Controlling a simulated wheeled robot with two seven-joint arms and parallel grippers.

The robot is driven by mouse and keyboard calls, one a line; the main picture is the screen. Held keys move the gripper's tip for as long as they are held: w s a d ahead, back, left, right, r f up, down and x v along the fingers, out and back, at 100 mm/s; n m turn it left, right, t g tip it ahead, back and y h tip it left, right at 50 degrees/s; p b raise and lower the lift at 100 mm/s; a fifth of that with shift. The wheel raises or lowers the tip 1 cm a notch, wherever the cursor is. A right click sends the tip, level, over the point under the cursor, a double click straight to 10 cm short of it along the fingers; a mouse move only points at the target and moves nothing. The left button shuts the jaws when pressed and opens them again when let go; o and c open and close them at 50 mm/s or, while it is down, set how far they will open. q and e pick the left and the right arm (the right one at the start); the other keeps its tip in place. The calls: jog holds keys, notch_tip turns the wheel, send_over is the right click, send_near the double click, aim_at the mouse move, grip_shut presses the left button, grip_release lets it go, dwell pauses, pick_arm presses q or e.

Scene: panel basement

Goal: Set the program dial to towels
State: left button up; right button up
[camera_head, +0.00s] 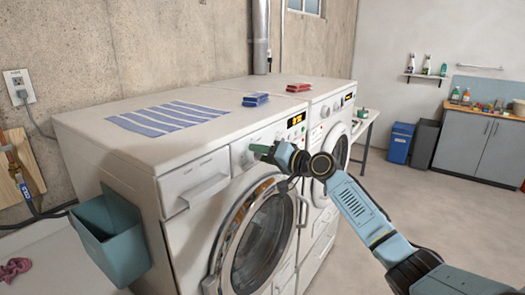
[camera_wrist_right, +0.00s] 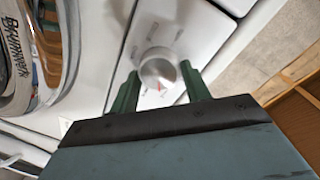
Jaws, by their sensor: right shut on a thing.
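The program dial (camera_wrist_right: 158,70) is a round silver-white knob with a small red mark, on the white front panel of the nearer washing machine (camera_head: 190,175). Short marks surround it, but their labels are too small to read. My right gripper (camera_wrist_right: 158,80) has its two green fingers on either side of the dial, shut on it. In the head view, my right gripper (camera_head: 262,149) reaches the panel from the right and hides the dial. My left gripper is not in view.
A striped blue cloth (camera_head: 172,116) and a blue packet (camera_head: 255,99) lie on the machine top. A red packet (camera_head: 298,87) lies on the second machine. A teal bin (camera_head: 110,235) hangs on the near side. The floor at right is clear.

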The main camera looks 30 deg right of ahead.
jog(key=m+p, duration=0.2)
jog(key=m, duration=0.2)
jog(key=shift+d+m+y, duration=0.1)
jog(key=shift+m+y, duration=0.2)
jog(key=shift+m, duration=0.4)
jog(key=o, duration=1)
jog(key=b+v, duration=0.2)
jog(key=v, duration=1.1)
jog(key=shift+d+r, duration=0.15)
jog(key=shift+r, duration=0.05)
jog(key=shift+s, duration=0.1)
